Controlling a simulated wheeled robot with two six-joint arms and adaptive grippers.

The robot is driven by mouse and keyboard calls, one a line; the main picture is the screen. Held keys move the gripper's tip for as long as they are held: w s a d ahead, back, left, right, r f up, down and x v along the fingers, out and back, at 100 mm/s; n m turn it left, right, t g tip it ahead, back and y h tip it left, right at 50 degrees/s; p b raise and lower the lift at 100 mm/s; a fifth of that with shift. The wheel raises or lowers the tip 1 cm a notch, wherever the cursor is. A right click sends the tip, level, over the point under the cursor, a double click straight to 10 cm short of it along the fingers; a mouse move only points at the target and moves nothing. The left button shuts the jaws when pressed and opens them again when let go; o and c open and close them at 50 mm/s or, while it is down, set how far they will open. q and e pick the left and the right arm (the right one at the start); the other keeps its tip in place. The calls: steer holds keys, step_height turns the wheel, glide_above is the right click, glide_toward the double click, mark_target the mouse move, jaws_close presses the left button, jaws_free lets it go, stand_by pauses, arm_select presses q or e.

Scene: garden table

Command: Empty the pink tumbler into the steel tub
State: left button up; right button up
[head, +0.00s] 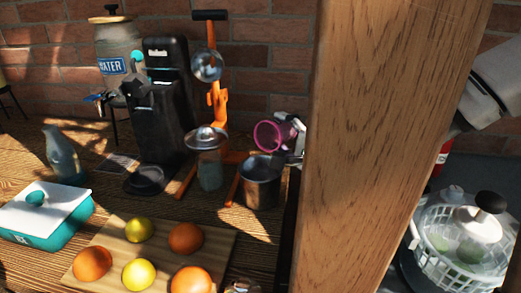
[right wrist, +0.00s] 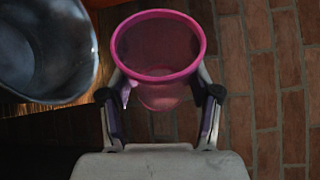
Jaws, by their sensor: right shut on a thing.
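The pink tumbler (head: 272,138) is held in the air above and just behind the steel tub (head: 262,188), tipped so its mouth faces left and toward the head camera. My right gripper (head: 294,138) is shut on the tumbler's sides. In the right wrist view the tumbler (right wrist: 160,80) sits between the fingers (right wrist: 162,95), its round pink rim toward the top. The steel tub (right wrist: 45,55) is at the upper left there, apart from the tumbler. I cannot make out any contents in the tumbler. My left gripper is not in view.
A wooden post (head: 385,130) hides much of my right arm. An orange press (head: 216,100), a lidded jar (head: 209,165) and a black coffee machine (head: 165,100) stand left of the tub. A board (head: 215,245) with fruit lies in front. A basket (head: 460,245) is at right.

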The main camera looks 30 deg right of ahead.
mark_target(290, 134)
steer(key=d+m+p, duration=0.1)
steer(key=w+m+g+p, duration=0.1)
steer(key=shift+d+r+p, duration=0.25)
steer(key=shift+d+p, duration=0.1)
steer(key=m+g+y+p, duration=0.1)
steer(key=m+p, duration=0.2)
steer(key=shift+r+p, duration=0.2)
steer(key=shift+p, duration=0.15)
steer(key=f+m, duration=0.1)
steer(key=d+m+g+y, duration=0.1)
steer(key=f+m, duration=0.1)
steer(key=shift+w+d+f+g+b, duration=0.2)
steer(key=shift+w+f+g+b, duration=0.1)
steer(key=shift+w+g, duration=0.1)
steer(key=shift+m+y, duration=0.5)
steer(key=shift+m, duration=0.1)
steer(key=f+b, duration=0.4)
steer(key=d+f+b, duration=0.1)
steer(key=f+b, duration=0.1)
steer(key=shift+w+f, duration=0.25)
arm_select(q)
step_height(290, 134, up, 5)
steer(key=p, duration=0.4)
arm_select(e)
steer(key=d+m, duration=0.1)
steer(key=w+r+m+g+y, duration=0.1)
steer(key=shift+d+r+m+y, duration=0.25)
steer(key=shift+d+m+y, duration=0.05)
steer(key=shift+d, duration=0.1)
